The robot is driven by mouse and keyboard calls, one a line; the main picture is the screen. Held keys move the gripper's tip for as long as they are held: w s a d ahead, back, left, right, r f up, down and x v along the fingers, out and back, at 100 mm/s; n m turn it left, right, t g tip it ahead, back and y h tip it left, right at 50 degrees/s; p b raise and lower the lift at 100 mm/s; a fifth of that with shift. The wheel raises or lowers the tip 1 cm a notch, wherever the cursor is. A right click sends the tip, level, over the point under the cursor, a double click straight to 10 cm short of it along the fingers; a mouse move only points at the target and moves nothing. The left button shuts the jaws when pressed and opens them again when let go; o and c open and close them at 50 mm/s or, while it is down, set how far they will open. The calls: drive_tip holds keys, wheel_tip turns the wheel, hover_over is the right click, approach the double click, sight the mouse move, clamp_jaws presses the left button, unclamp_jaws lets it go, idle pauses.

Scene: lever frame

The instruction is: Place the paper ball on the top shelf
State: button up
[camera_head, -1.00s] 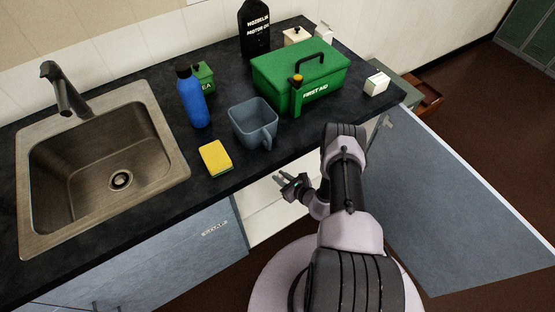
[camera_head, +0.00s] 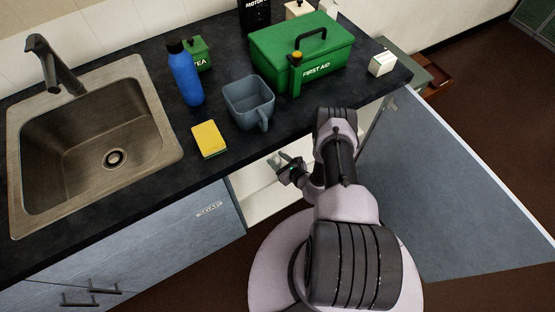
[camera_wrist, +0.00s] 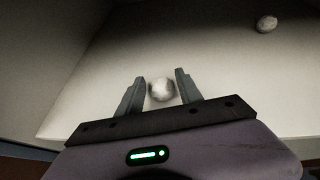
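A crumpled whitish paper ball (camera_wrist: 161,89) lies on a pale surface in the wrist view, between the two fingers of my gripper (camera_wrist: 160,82). The fingers are open, with a gap visible on both sides of the ball. A second pale, roundish lump (camera_wrist: 267,24) lies farther off at the upper right. In the head view my gripper (camera_head: 283,164) is low at the opening of the cabinet (camera_head: 255,207) under the counter. The paper ball cannot be made out there. Which shelf level the balls lie on cannot be told.
The cabinet door (camera_head: 455,190) stands wide open on the right. The dark counter (camera_head: 150,185) above holds a yellow sponge (camera_head: 209,139), grey mug (camera_head: 247,105), blue bottle (camera_head: 186,76) and green first aid box (camera_head: 315,60). A sink (camera_head: 115,159) is at left.

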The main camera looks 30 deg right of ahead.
drive_tip(key=shift+r, duration=0.2)
drive_tip(key=p+v, duration=0.4)
drive_tip(key=v, duration=0.8)
drive_tip(key=shift+p, duration=0.35)
drive_tip(key=shift+f, duration=0.1)
